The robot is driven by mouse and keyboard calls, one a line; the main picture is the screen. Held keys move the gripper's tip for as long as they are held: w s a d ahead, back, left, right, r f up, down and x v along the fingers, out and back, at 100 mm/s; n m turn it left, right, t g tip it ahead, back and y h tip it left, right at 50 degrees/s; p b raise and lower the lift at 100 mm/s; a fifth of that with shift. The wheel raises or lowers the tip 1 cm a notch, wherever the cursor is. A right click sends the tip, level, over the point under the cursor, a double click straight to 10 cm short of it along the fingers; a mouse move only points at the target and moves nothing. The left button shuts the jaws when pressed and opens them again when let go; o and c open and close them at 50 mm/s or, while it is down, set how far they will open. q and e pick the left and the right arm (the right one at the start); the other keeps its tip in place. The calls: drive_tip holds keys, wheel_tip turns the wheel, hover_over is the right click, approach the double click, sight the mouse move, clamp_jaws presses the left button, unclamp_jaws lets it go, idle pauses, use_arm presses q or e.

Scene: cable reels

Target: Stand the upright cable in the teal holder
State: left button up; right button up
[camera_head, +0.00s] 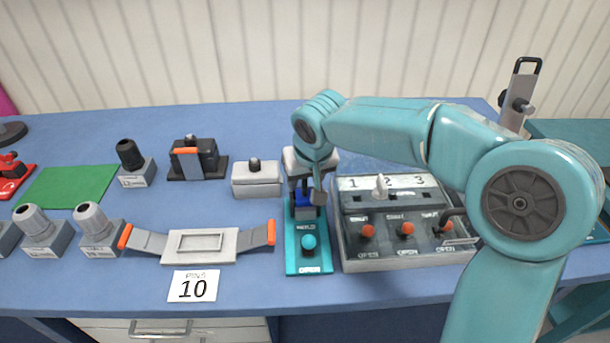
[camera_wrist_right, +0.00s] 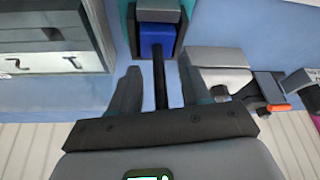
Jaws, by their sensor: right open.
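The teal holder (camera_head: 308,262) stands on the blue table, with a round teal knob at its front. A blue block (camera_wrist_right: 157,42) sits at its rear part; it also shows under my gripper in the head view (camera_head: 306,208). A thin black upright piece (camera_wrist_right: 159,82), apparently the cable, runs up from the blue block between my fingers. My right gripper (camera_wrist_right: 158,92) is open around it, with a gap on both sides. In the head view my right gripper (camera_head: 312,190) is over the holder's rear and hides part of it. My left gripper is not in view.
A grey switch box (camera_head: 405,262) with numbers and red knobs stands close right of the holder. A grey block (camera_head: 256,183) and a grey tray with orange-tipped arms (camera_head: 200,246) are at its left. A card reading 10 (camera_head: 194,286) lies in front.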

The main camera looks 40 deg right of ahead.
drive_tip(key=p+v, duration=0.1)
drive_tip(key=v, duration=1.5)
drive_tip(key=shift+r, duration=0.15)
drive_tip(key=shift+s+a, duration=0.1)
drive_tip(key=shift+s, duration=0.15)
